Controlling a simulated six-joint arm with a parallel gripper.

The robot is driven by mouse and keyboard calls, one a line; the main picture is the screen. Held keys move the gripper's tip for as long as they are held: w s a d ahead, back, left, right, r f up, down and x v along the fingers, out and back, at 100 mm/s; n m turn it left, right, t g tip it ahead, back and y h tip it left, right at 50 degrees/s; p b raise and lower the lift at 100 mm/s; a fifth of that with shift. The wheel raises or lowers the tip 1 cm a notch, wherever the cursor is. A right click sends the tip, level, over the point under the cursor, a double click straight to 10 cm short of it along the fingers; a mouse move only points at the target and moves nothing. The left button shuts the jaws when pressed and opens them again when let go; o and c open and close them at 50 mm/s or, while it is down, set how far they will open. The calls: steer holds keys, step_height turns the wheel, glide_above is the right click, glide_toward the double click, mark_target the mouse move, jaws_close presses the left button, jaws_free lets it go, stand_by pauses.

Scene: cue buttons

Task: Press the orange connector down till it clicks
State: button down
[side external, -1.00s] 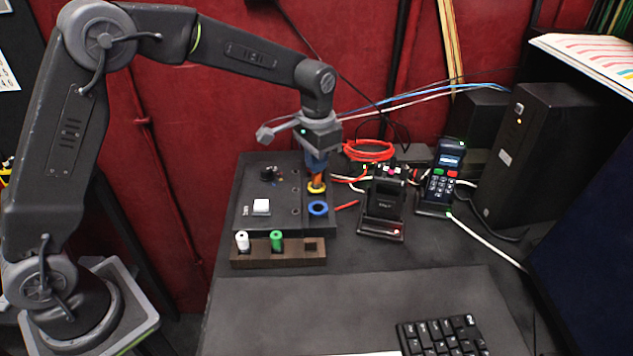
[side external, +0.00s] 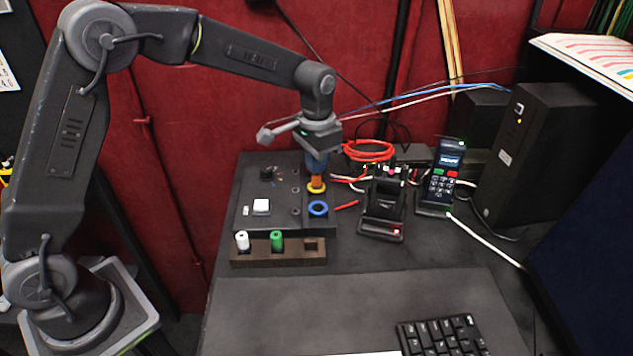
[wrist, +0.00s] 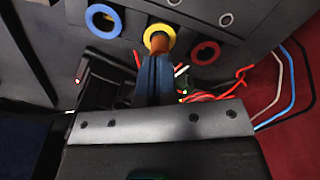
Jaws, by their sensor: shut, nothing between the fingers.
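The orange connector (side external: 316,181) stands upright in the yellow ring socket (side external: 317,190) on the dark panel box. My gripper (side external: 316,172), with blue fingers, points down directly above it. The fingers are shut with nothing between them, and the tips are at the connector's top. In the wrist view the connector (wrist: 159,43) shows just past the fingertips (wrist: 154,57), inside the yellow ring (wrist: 159,34). I cannot tell whether the tips touch it or how deep it sits.
A blue ring socket (side external: 318,209) lies in front of the yellow one; a red ring (wrist: 205,53) shows in the wrist view. A wooden rack (side external: 255,257) holds a white and a green connector. A cradle (side external: 381,215) and red cables (side external: 368,152) are close on the right.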

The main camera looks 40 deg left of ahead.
steer(key=shift+r, duration=3.15)
steer(key=s+a+r+t, duration=0.1)
steer(key=s+r, duration=0.5)
steer(key=s, duration=0.1)
steer(key=s+a+n+t, duration=0.1)
steer(key=s+t, duration=0.1)
steer(key=s, duration=0.8)
steer(key=s+a+f+n+t, duration=0.1)
steer(key=s+n+t, duration=0.1)
steer(key=s, duration=0.8)
steer(key=shift+s+a+t, duration=0.15)
steer(key=shift+a+t, duration=0.15)
steer(key=shift+a, duration=0.1)
steer(key=c, duration=1.8)
jaws_free()
steer(key=shift+c, duration=0.2)
